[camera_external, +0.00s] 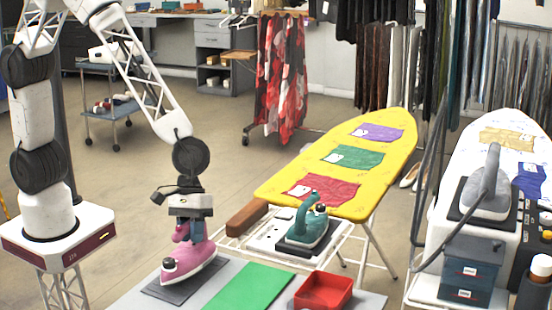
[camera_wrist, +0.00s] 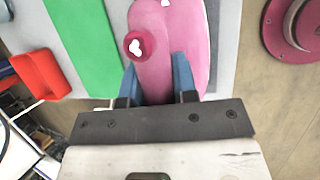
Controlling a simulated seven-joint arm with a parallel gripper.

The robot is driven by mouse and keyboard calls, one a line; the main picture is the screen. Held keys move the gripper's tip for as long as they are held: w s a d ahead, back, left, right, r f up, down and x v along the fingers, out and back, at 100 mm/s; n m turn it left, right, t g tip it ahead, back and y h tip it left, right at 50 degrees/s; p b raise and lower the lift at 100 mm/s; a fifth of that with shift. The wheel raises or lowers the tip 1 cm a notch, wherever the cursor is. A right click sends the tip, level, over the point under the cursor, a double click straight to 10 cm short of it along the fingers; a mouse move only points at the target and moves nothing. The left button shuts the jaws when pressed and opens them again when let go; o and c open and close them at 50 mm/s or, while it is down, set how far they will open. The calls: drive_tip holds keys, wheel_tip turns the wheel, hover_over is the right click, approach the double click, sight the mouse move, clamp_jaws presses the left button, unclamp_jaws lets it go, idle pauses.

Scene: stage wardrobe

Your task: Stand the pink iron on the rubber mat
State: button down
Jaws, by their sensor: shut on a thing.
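The pink iron (camera_external: 197,257) is held under my gripper (camera_external: 188,226) in the external view, its soleplate facing down and its dark knob at the left. My gripper is shut on the iron's upper part. In the wrist view, the pink iron (camera_wrist: 165,75) lies between the two blue fingers of my gripper (camera_wrist: 156,62). The dark grey rubber mat (camera_external: 178,294) lies directly below the iron on the light table. The iron hides part of the mat, and I cannot tell whether the soleplate touches it.
A green mat (camera_external: 248,288) and a red tray (camera_external: 323,291) lie to the right on the same table. A teal iron (camera_external: 312,225) stands on a dark pad by the yellow ironing board (camera_external: 285,188). A grey iron (camera_external: 487,195) stands further right.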

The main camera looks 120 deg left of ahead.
drive_tip(key=shift+f, duration=0.6)
drive_tip(key=shift+f, duration=0.1)
drive_tip(key=c, duration=0.9)
unclamp_jaws()
drive_tip(key=v, duration=1.2)
